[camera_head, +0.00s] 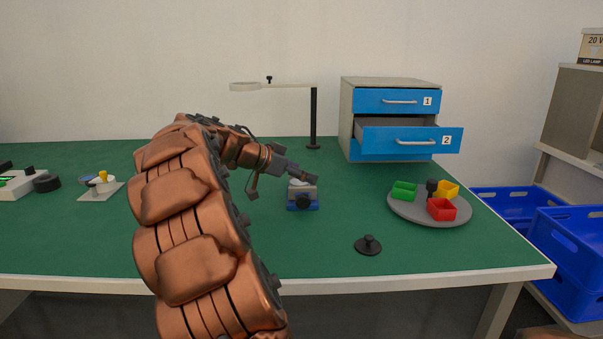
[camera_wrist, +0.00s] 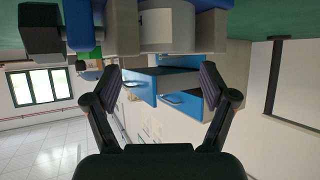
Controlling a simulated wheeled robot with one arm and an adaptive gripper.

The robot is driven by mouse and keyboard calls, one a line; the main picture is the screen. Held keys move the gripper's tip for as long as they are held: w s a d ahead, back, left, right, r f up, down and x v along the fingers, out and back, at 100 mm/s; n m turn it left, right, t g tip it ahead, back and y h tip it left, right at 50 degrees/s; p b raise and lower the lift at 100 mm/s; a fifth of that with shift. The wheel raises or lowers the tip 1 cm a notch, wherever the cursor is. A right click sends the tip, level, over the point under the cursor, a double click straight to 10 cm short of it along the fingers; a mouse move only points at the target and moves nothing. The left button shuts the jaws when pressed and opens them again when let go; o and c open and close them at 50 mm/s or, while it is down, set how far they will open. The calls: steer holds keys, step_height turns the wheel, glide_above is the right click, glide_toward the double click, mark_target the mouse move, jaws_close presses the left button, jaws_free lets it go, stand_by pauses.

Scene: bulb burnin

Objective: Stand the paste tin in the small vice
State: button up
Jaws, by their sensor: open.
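The small vice (camera_head: 303,203) has a blue base and stands on the green table. A pale, low, round thing that looks like the paste tin (camera_head: 299,183) shows at the top of the vice, partly behind my gripper. In the wrist view, which is upside down, a light grey cylinder, likely the same tin (camera_wrist: 168,28), sits between grey and dark blocks of the vice (camera_wrist: 122,28). I cannot tell how firmly it is seated. My gripper (camera_head: 308,177) is just above the vice. In the wrist view my gripper (camera_wrist: 160,78) is open, with nothing between its fingers.
The drawer cabinet (camera_head: 390,83) stands behind with drawer 2 (camera_head: 408,143) pulled out. A grey round tray (camera_head: 415,216) with coloured bins is at right. A black knobbed disc (camera_head: 368,245) lies in front. A lamp (camera_head: 313,120) stands behind.

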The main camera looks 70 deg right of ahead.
steer(key=v, duration=1.2)
steer(key=shift+a, duration=0.1)
stand_by(0.4)
steer(key=s+a+r+n+t+y+p, duration=0.1)
steer(key=a+r+n+t+y+p, duration=0.15)
steer(key=a+n+p, duration=0.7)
steer(key=s+a+r+n+t+y+p, duration=0.1)
steer(key=a+r+n+t+y+p, duration=0.3)
steer(key=a+p, duration=1.1)
steer(key=s+a+n+y+p, duration=0.1)
steer(key=s+a+n+p, duration=0.1)
steer(key=a, duration=0.5)
steer(key=s+a+n+y+p, duration=0.1)
steer(key=s+a+n+p, duration=0.1)
steer(key=s+a+n, duration=0.3)
steer(key=s+a+n+g+y+p, duration=0.1)
steer(key=s+a+n+p, duration=0.1)
steer(key=a, duration=0.9)
steer(key=s+n, duration=0.1)
steer(key=n, duration=0.1)
steer(key=shift+s+f+n, duration=0.25)
steer(key=shift+n, duration=0.1)
steer(key=shift+a, duration=0.1)
steer(key=shift+c, duration=0.4)
